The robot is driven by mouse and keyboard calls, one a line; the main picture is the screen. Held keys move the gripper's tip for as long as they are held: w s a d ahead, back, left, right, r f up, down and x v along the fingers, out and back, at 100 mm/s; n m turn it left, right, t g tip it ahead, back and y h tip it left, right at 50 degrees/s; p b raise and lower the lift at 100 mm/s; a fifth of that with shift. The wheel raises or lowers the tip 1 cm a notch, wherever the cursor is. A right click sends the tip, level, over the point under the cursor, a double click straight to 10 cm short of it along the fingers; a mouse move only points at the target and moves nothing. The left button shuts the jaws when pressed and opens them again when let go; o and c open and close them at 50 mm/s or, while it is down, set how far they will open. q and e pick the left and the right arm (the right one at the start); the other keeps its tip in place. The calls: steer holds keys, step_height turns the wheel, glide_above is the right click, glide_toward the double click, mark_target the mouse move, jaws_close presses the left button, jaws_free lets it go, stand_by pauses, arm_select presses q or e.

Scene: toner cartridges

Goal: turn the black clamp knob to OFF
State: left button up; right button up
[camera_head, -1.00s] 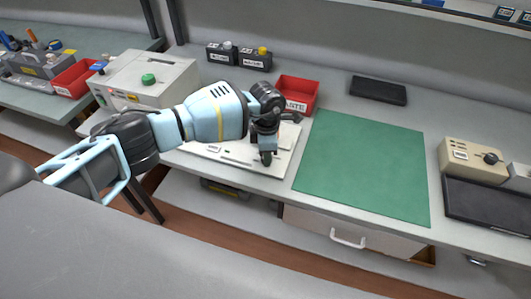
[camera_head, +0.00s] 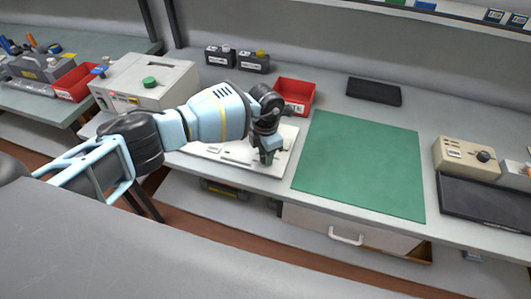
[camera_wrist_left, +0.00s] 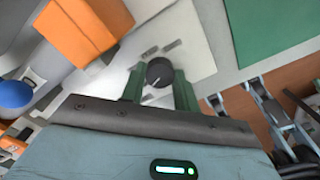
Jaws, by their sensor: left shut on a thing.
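The black clamp knob (camera_wrist_left: 160,73) shows in the left wrist view as a round dial with a white pointer line toward the lower left. It stands on a white plate (camera_wrist_left: 192,38) with small grey marks beside it. My left gripper (camera_wrist_left: 158,84) has its green fingers on either side of the knob and is shut on it. In the head view my left gripper (camera_head: 267,156) points down at the right front of the white plate (camera_head: 284,159) and hides the knob. My right gripper is not in view.
A green mat (camera_head: 362,165) lies clear to the right of the plate. A red bin (camera_head: 298,92) stands behind it. A beige box with a green button (camera_head: 150,82) is at the left. A beige unit with a dark knob (camera_head: 465,157) is at the far right.

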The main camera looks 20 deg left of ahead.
arm_select(q)
steer(key=o, duration=1)
steer(key=shift+c, duration=0.2)
steer(key=shift+r, duration=3.95)
